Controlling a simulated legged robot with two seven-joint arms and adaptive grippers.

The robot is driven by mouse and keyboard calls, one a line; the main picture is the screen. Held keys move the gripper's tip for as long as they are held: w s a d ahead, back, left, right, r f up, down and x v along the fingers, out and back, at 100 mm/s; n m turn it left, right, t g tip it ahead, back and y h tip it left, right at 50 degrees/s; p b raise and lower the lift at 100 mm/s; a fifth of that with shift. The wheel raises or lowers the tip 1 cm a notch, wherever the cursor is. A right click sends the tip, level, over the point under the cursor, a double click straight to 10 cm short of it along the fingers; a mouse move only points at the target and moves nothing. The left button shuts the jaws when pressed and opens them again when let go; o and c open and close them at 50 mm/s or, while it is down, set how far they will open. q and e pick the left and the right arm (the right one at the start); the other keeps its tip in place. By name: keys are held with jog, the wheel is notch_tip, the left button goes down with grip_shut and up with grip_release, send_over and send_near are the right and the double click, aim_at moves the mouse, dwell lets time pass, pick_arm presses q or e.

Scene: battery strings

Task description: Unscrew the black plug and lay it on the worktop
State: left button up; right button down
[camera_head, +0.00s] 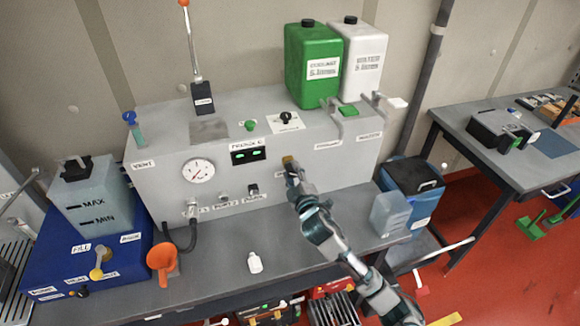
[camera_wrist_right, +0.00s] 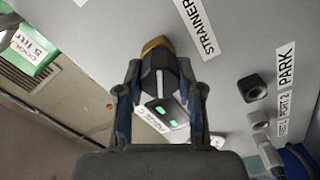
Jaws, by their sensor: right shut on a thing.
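My right gripper (camera_head: 292,172) reaches up from the lower right to the front face of the grey machine (camera_head: 310,160). In the right wrist view the right gripper (camera_wrist_right: 157,75) is closed around a dark faceted piece, seemingly the black plug (camera_wrist_right: 155,62). A brass-coloured fitting (camera_wrist_right: 155,44) shows at its far end, beside the label STRAINER; it also shows in the head view (camera_head: 287,159). I cannot tell whether the plug is still threaded in. The grey worktop (camera_head: 215,250) lies below. My left gripper is not in view.
A black socket (camera_wrist_right: 254,88) sits beside the PARK label. The worktop has free room between bottle and container.

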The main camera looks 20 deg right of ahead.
jog(key=shift+f+n+p, duration=0.15)
jog(key=shift+n+p, duration=0.8)
jog(key=shift+f+n+p, duration=0.15)
jog(key=shift+n+p, duration=0.75)
jog(key=shift+n, duration=0.05)
jog(key=shift+f+n, duration=0.15)
jog(key=shift+n, duration=0.15)
jog(key=shift+s+a+f+p, duration=0.1)
jog(key=shift+s+f+p, duration=0.05)
jog(key=shift+s+p, duration=0.8)
jog(key=shift+s, duration=0.45)
jog(key=shift+s, duration=0.25)
